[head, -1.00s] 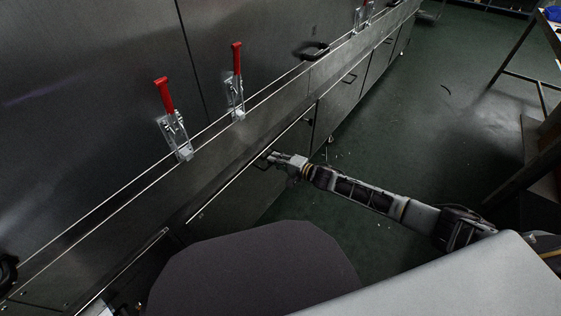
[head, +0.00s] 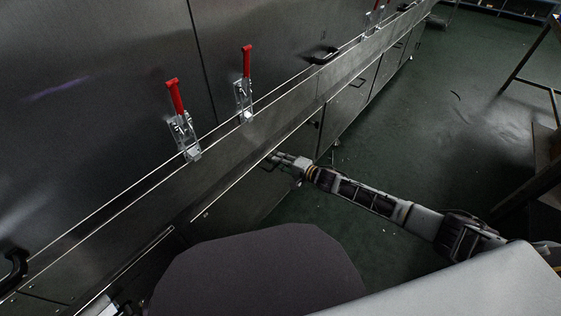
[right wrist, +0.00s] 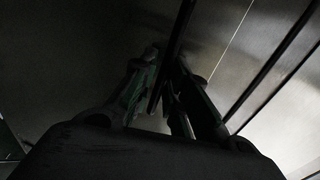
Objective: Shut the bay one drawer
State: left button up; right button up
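The bay one drawer seems to be the long grey metal front (head: 235,195) low on the dryer's side. Its top edge shows as a bright line, and I cannot tell how far it stands out. My right gripper (head: 272,161) is at a dark handle (head: 267,167) near that edge. In the right wrist view a dark bar (right wrist: 179,30) passes between the two fingers of the gripper (right wrist: 165,75), which close in on it. That view is dark, and the fingertips are partly hidden.
Red-handled clamps (head: 175,97) (head: 246,62) stand on the dryer wall above a long ledge. Black handles (head: 324,55) (head: 14,268) stick out from the wall. More closed fronts (head: 350,95) continue toward the back. The green floor (head: 430,130) to the right is clear up to a table frame (head: 530,85).

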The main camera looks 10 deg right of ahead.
jog(key=shift+s, duration=0.1)
jog(key=v, duration=1.1)
jog(key=shift+s+d, duration=0.3)
jog(key=shift+s, duration=0.05)
dwell(0.7)
pick_arm(q)
jog(key=s+a+r+g+y+p, duration=0.1)
jog(key=a+r+g+y+p, duration=0.1)
jog(key=r+p, duration=0.4)
jog(key=shift+s+a+m+g+p, duration=0.25)
jog(key=shift+a+g+p, duration=0.35)
jog(key=shift+a+p, duration=0.7)
pick_arm(e)
notch_tip(320, 180, up, 9)
jog(key=shift+r, duration=0.15)
pick_arm(q)
jog(key=shift+s+d+r+y+p, duration=0.1)
jog(key=shift+r+y+p, duration=0.25)
jog(key=shift+p, duration=0.4)
pick_arm(e)
jog(key=shift+r, duration=0.45)
